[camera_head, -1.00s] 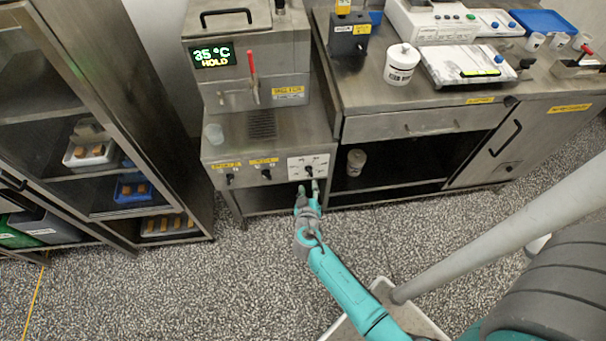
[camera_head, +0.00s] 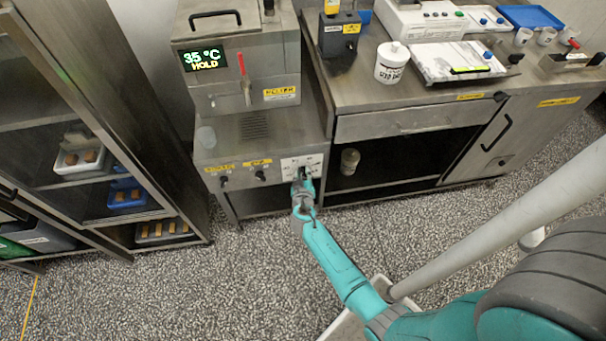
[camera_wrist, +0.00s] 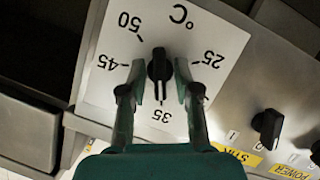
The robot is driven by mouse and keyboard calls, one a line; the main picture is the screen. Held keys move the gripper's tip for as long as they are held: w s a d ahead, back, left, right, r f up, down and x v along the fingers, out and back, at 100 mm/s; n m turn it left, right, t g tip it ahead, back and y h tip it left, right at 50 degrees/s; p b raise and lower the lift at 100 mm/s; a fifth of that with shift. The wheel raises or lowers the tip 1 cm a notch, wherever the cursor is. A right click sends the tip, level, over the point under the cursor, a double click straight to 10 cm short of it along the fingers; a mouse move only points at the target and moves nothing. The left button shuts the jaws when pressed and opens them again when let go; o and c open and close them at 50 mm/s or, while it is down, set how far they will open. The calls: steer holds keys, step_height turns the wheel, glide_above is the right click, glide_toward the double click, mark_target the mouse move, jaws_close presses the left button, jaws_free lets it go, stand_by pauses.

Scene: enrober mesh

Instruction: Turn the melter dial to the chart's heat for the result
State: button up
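The melter (camera_head: 250,58) stands at the upper left of the head view, and its display (camera_head: 203,59) reads 35 °C HOLD. The melter dial (camera_wrist: 160,68) is a black knob on a white plate (camera_wrist: 205,42) marked 25, 35, 45, 50 and °C, seen upside down in the wrist view. The knob's long axis lies roughly along the line to the 35 mark. My gripper (camera_wrist: 160,75) is open, with one finger on each side of the knob and small gaps showing. In the head view my gripper (camera_head: 302,178) is at the plate and mostly hides the dial.
Two other black knobs, one by a STIR label (camera_wrist: 240,157), sit beside the dial plate. A red-handled lever (camera_head: 243,70) is on the melter's front. A bench (camera_head: 420,122) with a white jar (camera_head: 391,65) stands right; a shelf rack (camera_head: 90,120) stands left.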

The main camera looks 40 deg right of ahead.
jaws_close()
steer(key=n+h, duration=0.1)
steer(key=n, duration=0.2)
steer(key=shift+a+f+g+h, duration=0.1)
steer(key=shift+g+h, duration=0.2)
steer(key=shift+h, duration=0.1)
steer(key=n+t+h, duration=0.1)
steer(key=n, duration=0.3)
steer(key=n+t+h, duration=0.1)
steer(key=n+h, duration=0.1)
steer(key=n, duration=0.3)
steer(key=n+h, duration=0.1)
steer(key=n, duration=0.4)
steer(key=shift+f+t+h, duration=0.3)
steer(key=shift+f+t, duration=0.1)
steer(key=shift+n, duration=0.3)
